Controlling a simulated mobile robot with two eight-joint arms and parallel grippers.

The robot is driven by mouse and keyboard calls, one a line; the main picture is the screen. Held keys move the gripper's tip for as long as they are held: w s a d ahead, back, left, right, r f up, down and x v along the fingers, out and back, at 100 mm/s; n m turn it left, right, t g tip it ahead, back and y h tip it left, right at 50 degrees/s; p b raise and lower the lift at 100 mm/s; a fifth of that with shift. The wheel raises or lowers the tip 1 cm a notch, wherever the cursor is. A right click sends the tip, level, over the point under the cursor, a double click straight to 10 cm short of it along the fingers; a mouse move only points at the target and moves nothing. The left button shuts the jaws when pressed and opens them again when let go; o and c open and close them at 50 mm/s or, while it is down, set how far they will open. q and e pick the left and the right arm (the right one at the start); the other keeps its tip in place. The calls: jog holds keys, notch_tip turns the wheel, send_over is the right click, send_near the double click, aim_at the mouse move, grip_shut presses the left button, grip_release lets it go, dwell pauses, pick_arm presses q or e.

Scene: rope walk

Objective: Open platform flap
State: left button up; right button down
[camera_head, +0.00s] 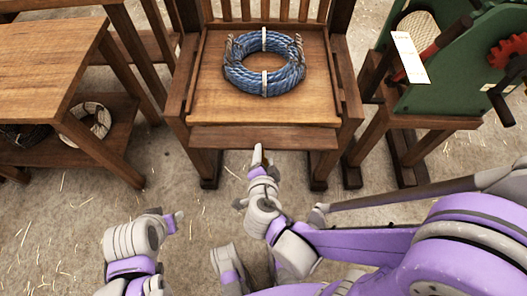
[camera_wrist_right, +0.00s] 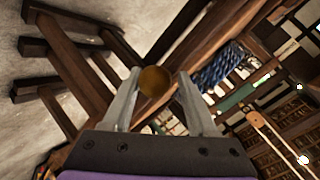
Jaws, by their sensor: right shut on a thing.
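The wooden platform (camera_head: 205,98) stands upright ahead in the head view. A board that looks like its flap (camera_head: 300,138) runs along its front edge; I cannot tell how far it is tilted. My right gripper (camera_head: 259,156) is at the middle of this board. In the right wrist view, a round brown knob (camera_wrist_right: 154,82) sits between the fingers of my right gripper (camera_wrist_right: 158,95), which is shut on it. My left gripper (camera_head: 178,214) is low on the left, apart from the platform, and its finger opening is not clear.
A coil of blue rope (camera_head: 240,77) lies on the platform. A wooden table (camera_head: 50,55) with a lower shelf holding a pale coil (camera_head: 92,122) stands left. A green machine (camera_head: 450,80) with a red gear stands right. Straw-strewn floor (camera_head: 60,220) is free in front.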

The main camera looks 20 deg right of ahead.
jog(key=shift+a+f+b, duration=0.25)
jog(key=shift+f+b, duration=0.05)
jog(key=shift+f, duration=0.4)
jog(key=shift+w, duration=0.1)
jog(key=c, duration=0.6)
grip_release()
jog(key=shift+o, duration=0.7)
jog(key=shift+w+a+f, duration=0.15)
jog(key=shift+w, duration=0.15)
jog(key=shift+s, duration=0.1)
jog(key=shift+s+d, duration=0.15)
jog(key=shift+d, duration=0.1)
jog(key=p+v, duration=0.3)
jog(key=v, duration=0.8)
jog(key=shift+p, duration=0.3)
